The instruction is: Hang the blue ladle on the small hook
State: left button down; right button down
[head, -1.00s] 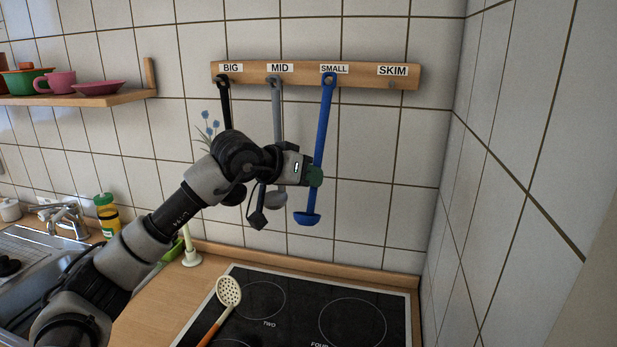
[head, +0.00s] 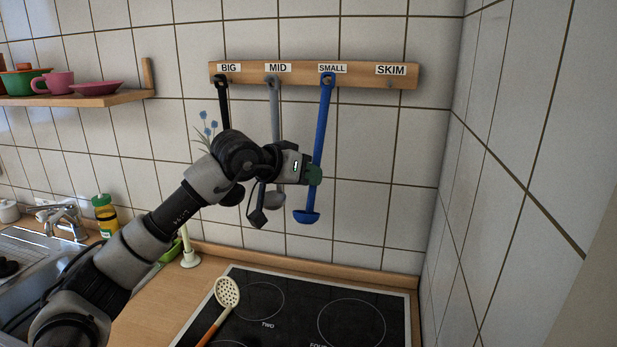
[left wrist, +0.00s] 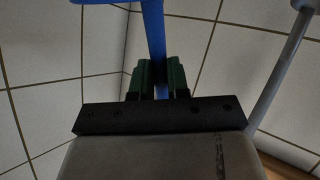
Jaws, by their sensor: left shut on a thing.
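The blue ladle (head: 323,130) hangs nearly upright below the SMALL label (head: 332,69) on the wooden rail (head: 350,80). Its holed top end lies over the place of the small hook, which it mostly hides; I cannot tell whether the hook is through the hole. My left gripper (head: 315,175) is shut on the handle's lower part, above the bowl. In the left wrist view the green fingers (left wrist: 160,80) close around the blue handle (left wrist: 153,35). My right gripper is not in view.
A black ladle (head: 223,105) hangs under BIG and a grey ladle (head: 275,110) under MID, close beside my left arm. The SKIM hook (head: 390,86) is empty. A skimmer (head: 226,292) lies on the black cooktop (head: 350,325). A tiled side wall stands at right.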

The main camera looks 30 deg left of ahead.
pick_arm(q)
jog(key=shift+a+f, duration=0.1)
jog(key=shift+a, duration=0.1)
dwell(0.6)
jog(key=shift+w+d+f+b, duration=0.15)
jog(key=shift+b, duration=0.2)
dwell(0.3)
jog(key=c, duration=1)
grip_release()
jog(key=shift+s+a+r+b, duration=0.15)
jog(key=shift+s+r+b, duration=0.25)
jog(key=shift+s, duration=0.8)
jog(key=shift+s+a+r+b, duration=0.2)
jog(key=shift+s+r+b, duration=0.2)
jog(key=shift+s, duration=0.75)
jog(key=shift+s+a+r+b, duration=0.15)
jog(key=shift+s+r+b, duration=0.25)
jog(key=shift+s, duration=0.8)
jog(key=shift+f, duration=0.15)
